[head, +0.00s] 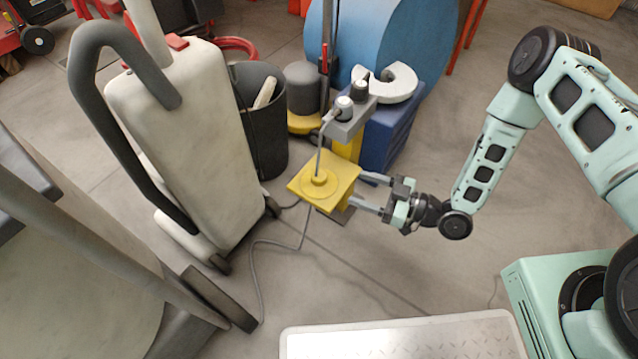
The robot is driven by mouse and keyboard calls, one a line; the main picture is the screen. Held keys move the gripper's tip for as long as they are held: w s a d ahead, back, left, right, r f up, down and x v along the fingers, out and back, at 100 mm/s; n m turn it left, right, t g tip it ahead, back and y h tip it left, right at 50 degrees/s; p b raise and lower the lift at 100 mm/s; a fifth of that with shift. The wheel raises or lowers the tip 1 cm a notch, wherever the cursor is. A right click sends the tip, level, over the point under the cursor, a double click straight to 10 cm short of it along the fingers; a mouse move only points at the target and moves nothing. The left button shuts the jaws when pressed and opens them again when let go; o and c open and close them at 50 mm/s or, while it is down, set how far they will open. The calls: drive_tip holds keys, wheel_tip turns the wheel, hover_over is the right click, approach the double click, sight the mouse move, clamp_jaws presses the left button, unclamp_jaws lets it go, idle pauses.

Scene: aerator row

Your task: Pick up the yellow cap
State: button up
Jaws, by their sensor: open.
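The yellow cap (320,180) is a small round piece with a knob on top of a square yellow plate (342,172), left of my gripper. A thin grey rod or cable rises from it. My gripper (358,188) comes in from the right with its two grey fingers apart. The fingertips are at the right edge of the yellow plate and partly hidden by it. I cannot tell whether they touch it. Nothing shows held between the fingers.
A grey box with knobs (350,121) stands just behind the plate. A dark bin (262,135) and a large cream machine (185,140) stand to the left. A grey cable (258,270) lies on the floor. A blue drum (385,40) is behind.

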drive_tip(key=b, duration=0.3)
approach(312, 174)
drive_tip(key=w+a, duration=0.1)
drive_tip(key=w+a+f, duration=0.1)
drive_tip(key=a, duration=0.1)
drive_tip(key=shift+w+a, duration=0.25)
drive_tip(key=shift+w, duration=0.1)
drive_tip(key=shift+b+x, duration=1.2)
drive_tip(key=shift+x, duration=1.75)
drive_tip(key=shift+s+a+r, duration=0.1)
drive_tip(key=shift+s+r, duration=0.05)
drive_tip(key=shift+s, duration=0.05)
drive_tip(key=c, duration=1.1)
